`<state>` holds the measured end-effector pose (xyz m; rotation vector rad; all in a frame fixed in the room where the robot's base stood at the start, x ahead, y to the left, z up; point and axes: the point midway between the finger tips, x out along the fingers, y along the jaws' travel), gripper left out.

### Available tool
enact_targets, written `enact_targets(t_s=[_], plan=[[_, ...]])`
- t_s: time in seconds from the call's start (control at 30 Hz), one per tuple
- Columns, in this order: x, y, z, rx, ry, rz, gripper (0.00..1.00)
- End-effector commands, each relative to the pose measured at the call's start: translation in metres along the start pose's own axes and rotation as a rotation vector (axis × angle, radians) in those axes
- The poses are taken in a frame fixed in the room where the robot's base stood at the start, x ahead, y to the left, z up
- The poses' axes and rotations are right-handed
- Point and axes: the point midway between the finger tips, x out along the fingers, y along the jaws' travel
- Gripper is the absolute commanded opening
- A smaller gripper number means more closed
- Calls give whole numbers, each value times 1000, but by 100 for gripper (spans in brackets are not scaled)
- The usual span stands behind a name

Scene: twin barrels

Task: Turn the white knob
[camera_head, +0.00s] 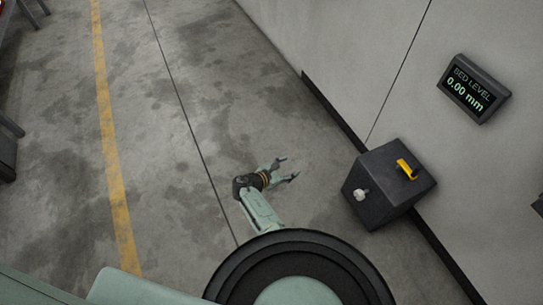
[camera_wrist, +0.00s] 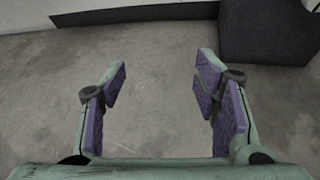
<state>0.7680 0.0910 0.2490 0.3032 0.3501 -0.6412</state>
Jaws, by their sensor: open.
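The white knob (camera_head: 361,194) is small and sits on the left-facing side of a dark box (camera_head: 385,208) by the wall in the head view. My gripper (camera_head: 287,169) is left of the box, apart from the knob, with its fingers spread and nothing between them. In the wrist view my gripper (camera_wrist: 162,85) shows two open fingers with purple pads. The dark box (camera_wrist: 268,30) shows at the upper right there. The knob is not seen in the wrist view.
A yellow handle (camera_head: 407,168) is on top of the box. A display (camera_head: 474,89) on the wall (camera_head: 345,45) reads "BED LEVEL 0.00 mm". A yellow line (camera_head: 107,130) runs along the concrete floor at left. The floor around my gripper is clear.

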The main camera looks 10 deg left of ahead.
Motion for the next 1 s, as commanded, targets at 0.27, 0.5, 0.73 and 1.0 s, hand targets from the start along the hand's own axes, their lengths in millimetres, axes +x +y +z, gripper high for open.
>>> enact_targets(t_s=[0.27, 0.5, 0.73, 1.0], plan=[[-20, 50, 4, 133, 72, 88, 56], [-31, 73, 7, 197, 109, 128, 56], [-33, 77, 7, 208, 116, 135, 56], [-33, 76, 7, 207, 115, 134, 56]])
